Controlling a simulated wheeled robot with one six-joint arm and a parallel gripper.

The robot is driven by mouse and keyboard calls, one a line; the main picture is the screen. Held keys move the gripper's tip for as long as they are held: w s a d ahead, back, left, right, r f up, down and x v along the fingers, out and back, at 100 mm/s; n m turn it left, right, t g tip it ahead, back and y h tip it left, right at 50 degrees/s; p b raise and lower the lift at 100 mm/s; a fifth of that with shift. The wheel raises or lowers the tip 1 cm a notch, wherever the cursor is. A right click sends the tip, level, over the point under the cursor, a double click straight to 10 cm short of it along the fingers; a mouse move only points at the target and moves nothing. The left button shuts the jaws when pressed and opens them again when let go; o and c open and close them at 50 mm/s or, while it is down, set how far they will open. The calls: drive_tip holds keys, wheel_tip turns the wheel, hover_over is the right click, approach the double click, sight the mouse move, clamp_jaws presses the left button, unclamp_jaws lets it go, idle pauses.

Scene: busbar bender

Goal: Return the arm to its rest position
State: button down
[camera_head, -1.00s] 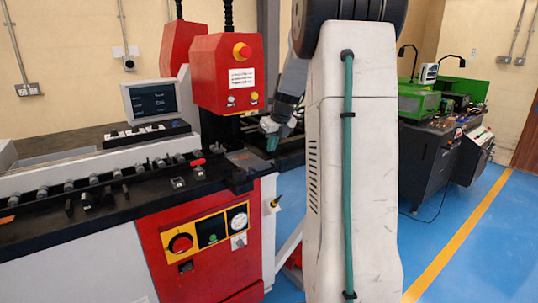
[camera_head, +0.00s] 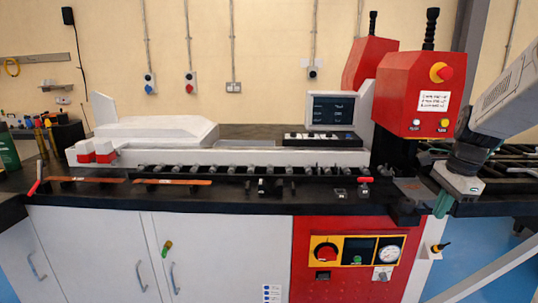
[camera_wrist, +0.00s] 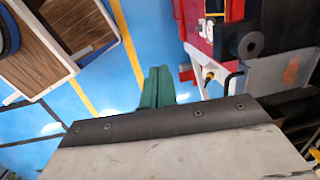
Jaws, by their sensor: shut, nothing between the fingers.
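My gripper (camera_head: 442,204) hangs at the right of the head view, at the right end of the busbar bender (camera_head: 355,230). Its green fingers point down and are shut with nothing between them. In the wrist view the green fingers (camera_wrist: 157,87) lie together over the blue floor. The bender's red head (camera_head: 420,92) stands just left of my arm. Part of the machine's red and grey side (camera_wrist: 225,45) shows at the upper right of the wrist view. My arm enters the head view from the right edge.
Two copper bars (camera_head: 172,182) lie on the black bench top at the left. A roller row (camera_head: 250,170) and a screen (camera_head: 333,110) are in the middle. A wooden-topped unit (camera_wrist: 75,35) stands on the floor in the wrist view. Blue floor (camera_wrist: 100,100) is open around the fingers.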

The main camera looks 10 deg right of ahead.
drive_tip(key=s+a+r+n, duration=0.1)
drive_tip(key=s+a+n, duration=0.8)
drive_tip(key=a, duration=0.4)
drive_tip(key=s+a+r+n, duration=0.1)
drive_tip(key=s+a+n, duration=0.8)
drive_tip(key=a+n, duration=0.2)
drive_tip(key=shift+s+a+r+n+h, duration=0.15)
drive_tip(key=shift+s+a+n+h, duration=0.2)
drive_tip(key=shift+a, duration=0.5)
